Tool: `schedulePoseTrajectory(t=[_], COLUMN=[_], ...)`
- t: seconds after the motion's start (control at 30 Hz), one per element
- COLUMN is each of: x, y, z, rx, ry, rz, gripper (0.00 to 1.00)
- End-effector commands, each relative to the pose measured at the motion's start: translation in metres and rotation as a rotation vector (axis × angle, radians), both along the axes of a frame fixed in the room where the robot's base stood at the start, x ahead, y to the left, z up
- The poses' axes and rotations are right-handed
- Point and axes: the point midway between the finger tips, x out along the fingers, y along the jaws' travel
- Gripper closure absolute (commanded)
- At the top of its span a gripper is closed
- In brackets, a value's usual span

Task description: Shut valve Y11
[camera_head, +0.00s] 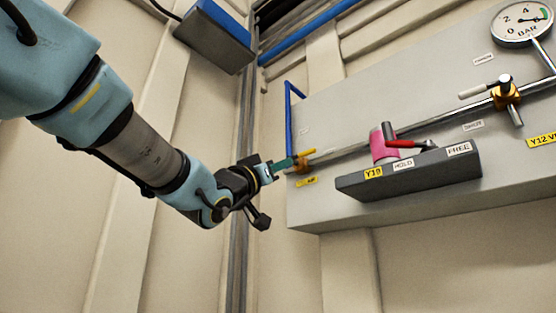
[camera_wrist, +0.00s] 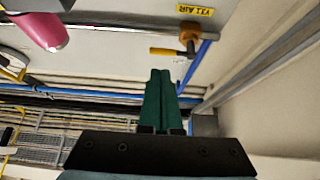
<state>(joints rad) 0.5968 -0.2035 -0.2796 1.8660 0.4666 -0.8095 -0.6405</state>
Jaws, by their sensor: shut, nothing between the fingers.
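Valve Y11 has a small brass body (camera_head: 301,167) with a yellow lever (camera_head: 306,153), at the left end of the pipe on the grey panel. Its yellow label (camera_head: 306,181) is just below. In the wrist view, the brass body (camera_wrist: 188,36), yellow lever (camera_wrist: 166,52) and upside-down label (camera_wrist: 195,11) show near the top. The lever points left there. My gripper (camera_head: 289,162) is beside the valve, its green fingers shut together and empty. In the wrist view, the fingertips (camera_wrist: 160,73) appear just below the lever. I cannot tell whether they touch it.
A grey ledge (camera_head: 410,178) labelled Y10, HOLD and FREE juts from the panel. Another brass valve (camera_head: 506,96) and a pressure gauge (camera_head: 522,22) are further right. A blue pipe (camera_head: 288,115) rises at the panel's left edge.

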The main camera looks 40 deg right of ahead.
Motion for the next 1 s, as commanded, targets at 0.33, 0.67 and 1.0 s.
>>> schedulePoseTrajectory(t=[0.33, 0.67, 1.0], x=[0.016, 0.020, 0.020], y=[-0.056, -0.076, -0.076], z=[0.044, 0.053, 0.053], rx=[0.000, 0.001, 0.000], ry=[0.002, 0.001, 0.001], rz=[0.000, 0.001, 0.001], gripper=[1.00, 1.00, 1.00])
